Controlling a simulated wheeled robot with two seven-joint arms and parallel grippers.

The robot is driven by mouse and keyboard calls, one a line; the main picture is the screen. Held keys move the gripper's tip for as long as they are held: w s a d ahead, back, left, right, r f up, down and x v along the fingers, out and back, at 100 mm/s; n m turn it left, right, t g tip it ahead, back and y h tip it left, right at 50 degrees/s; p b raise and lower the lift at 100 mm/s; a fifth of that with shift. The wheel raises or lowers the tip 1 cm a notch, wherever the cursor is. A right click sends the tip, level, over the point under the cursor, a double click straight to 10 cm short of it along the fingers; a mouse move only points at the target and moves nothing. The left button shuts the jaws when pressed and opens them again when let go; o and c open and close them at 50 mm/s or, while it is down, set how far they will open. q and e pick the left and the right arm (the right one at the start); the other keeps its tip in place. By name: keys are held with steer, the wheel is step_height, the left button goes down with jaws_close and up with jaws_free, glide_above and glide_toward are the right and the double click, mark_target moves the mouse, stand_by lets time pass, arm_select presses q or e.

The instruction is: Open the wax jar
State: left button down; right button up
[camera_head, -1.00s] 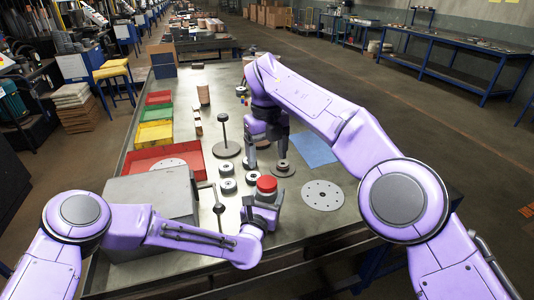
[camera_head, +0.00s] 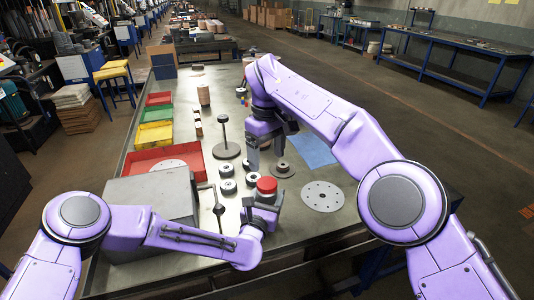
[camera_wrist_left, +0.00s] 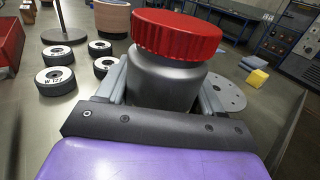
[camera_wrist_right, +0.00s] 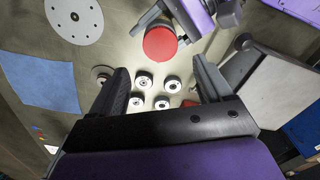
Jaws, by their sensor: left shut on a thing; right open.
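The wax jar has a grey body (camera_wrist_left: 165,82) and a ribbed red lid (camera_wrist_left: 178,36). The lid sits on the jar and also shows in the head view (camera_head: 267,185). My left gripper (camera_wrist_left: 165,95) is shut around the jar's body, with the jar upright. My right gripper (camera_head: 265,155) is open and empty. It points down over the table, beyond the jar in the head view. In the right wrist view the red lid (camera_wrist_right: 160,43) lies past the open fingers (camera_wrist_right: 165,85), apart from them.
Several small flap discs (camera_head: 227,187) stand left of the jar on the metal table (camera_head: 300,245). A perforated disc (camera_head: 322,196) and a blue sheet (camera_head: 315,150) lie to the right. A grey box (camera_head: 150,200), a red tray (camera_head: 195,158) and a post on a round base (camera_head: 226,151) stand left.

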mark_target(266, 184)
arm_select(q)
steer(key=shift+s+f, duration=0.15)
steer(key=shift+f, duration=0.15)
arm_select(e)
steer(key=shift+f+m, duration=0.15)
steer(key=shift+m, duration=0.15)
step_height(266, 184, down, 8)
steer(key=shift+r, duration=0.1)
steer(key=c, duration=1.1)
steer(key=n, duration=1.3)
steer(key=shift+r, duration=0.1)
steer(key=n, duration=0.6)
steer(key=shift+s+a+n, duration=0.1)
steer(key=shift+n, duration=0.2)
steer(key=n, duration=1.2)
steer(key=shift+s, duration=0.1)
steer(key=n, duration=0.3)
steer(key=shift+a+n, duration=0.1)
steer(key=shift+n, duration=0.2)
arm_select(q)
steer(key=shift+a, duration=0.1)
arm_select(e)
steer(key=shift+o, duration=0.2)
steer(key=n, duration=1.2)
steer(key=shift+s, duration=0.1)
steer(key=n, duration=0.6)
steer(key=shift+n, duration=0.4)
